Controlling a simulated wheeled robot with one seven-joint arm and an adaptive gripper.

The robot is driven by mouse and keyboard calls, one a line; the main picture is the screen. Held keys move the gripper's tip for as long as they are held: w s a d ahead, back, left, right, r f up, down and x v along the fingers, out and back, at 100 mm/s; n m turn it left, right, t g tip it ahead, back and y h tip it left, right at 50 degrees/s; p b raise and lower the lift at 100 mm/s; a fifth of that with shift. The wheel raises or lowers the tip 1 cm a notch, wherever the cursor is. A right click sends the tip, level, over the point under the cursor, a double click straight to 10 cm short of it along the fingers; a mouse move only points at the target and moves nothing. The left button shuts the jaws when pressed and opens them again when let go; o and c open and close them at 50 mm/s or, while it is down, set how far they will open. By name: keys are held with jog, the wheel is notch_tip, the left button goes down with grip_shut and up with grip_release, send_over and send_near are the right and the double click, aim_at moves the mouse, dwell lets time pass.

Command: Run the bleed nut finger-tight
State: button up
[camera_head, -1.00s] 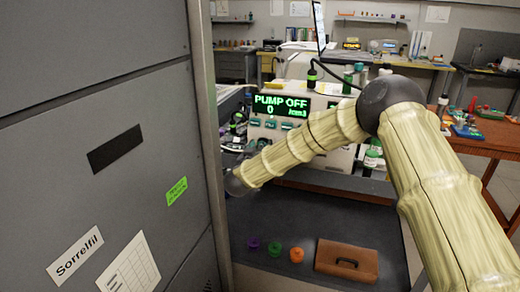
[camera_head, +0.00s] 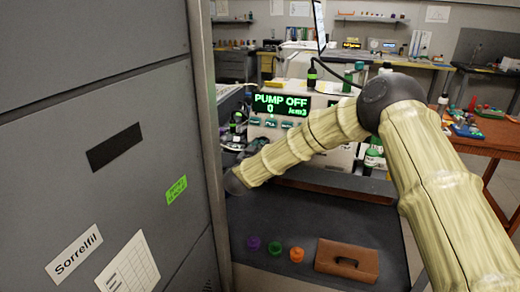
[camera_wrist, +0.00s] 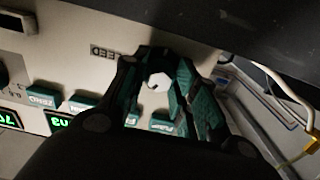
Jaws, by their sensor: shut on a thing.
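The bleed nut (camera_wrist: 158,82) is a small pale knob on the panel of the particle classifier (camera_wrist: 70,50), beside a label partly hidden by a finger. My gripper (camera_wrist: 160,88) has its dark and teal fingers on either side of the nut, shut on it. How far the nut is threaded on cannot be told. In the head view the classifier's display (camera_head: 281,104) reads PUMP OFF and 0. There my gripper is hidden behind the grey cabinet's edge, and only my arm reaching to it shows.
A tall grey cabinet (camera_head: 90,60) stands close on the left. Teal buttons (camera_wrist: 85,102) line the panel near my gripper. Purple (camera_head: 253,243), green (camera_head: 275,247) and orange (camera_head: 296,255) knobs and a brown case (camera_head: 346,260) lie on the dark bench mat.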

jog(key=m+b, duration=0.1)
jog(key=m, duration=0.3)
jog(key=shift+f+b, duration=0.15)
jog(key=shift+b, duration=0.15)
jog(key=m+b, duration=0.1)
jog(key=m, duration=0.3)
jog(key=shift+f+b, duration=0.1)
jog(key=shift+b, duration=0.25)
jog(key=m+b, duration=0.2)
jog(key=m, duration=0.1)
jog(key=shift+f+m, duration=0.1)
jog(key=shift+m, duration=0.3)
jog(key=m+b, duration=0.2)
jog(key=m, duration=0.1)
jog(key=shift+m, duration=0.3)
jog(key=m+b, duration=0.2)
jog(key=m, duration=0.1)
jog(key=shift+f+m+b, duration=0.1)
jog(key=shift+m+b, duration=0.2)
jog(key=shift+b, duration=0.1)
jog(key=m+b, duration=0.2)
jog(key=m, duration=0.1)
jog(key=shift+m+b, duration=0.3)
jog(key=m+b, duration=0.3)
jog(key=m, duration=0.1)
jog(key=shift+a, duration=0.1)
jog(key=shift+m+b, duration=1.1)
jog(key=shift+m, duration=0.3)
jog(key=shift+r+m, duration=0.2)
jog(key=shift+m, duration=0.1)
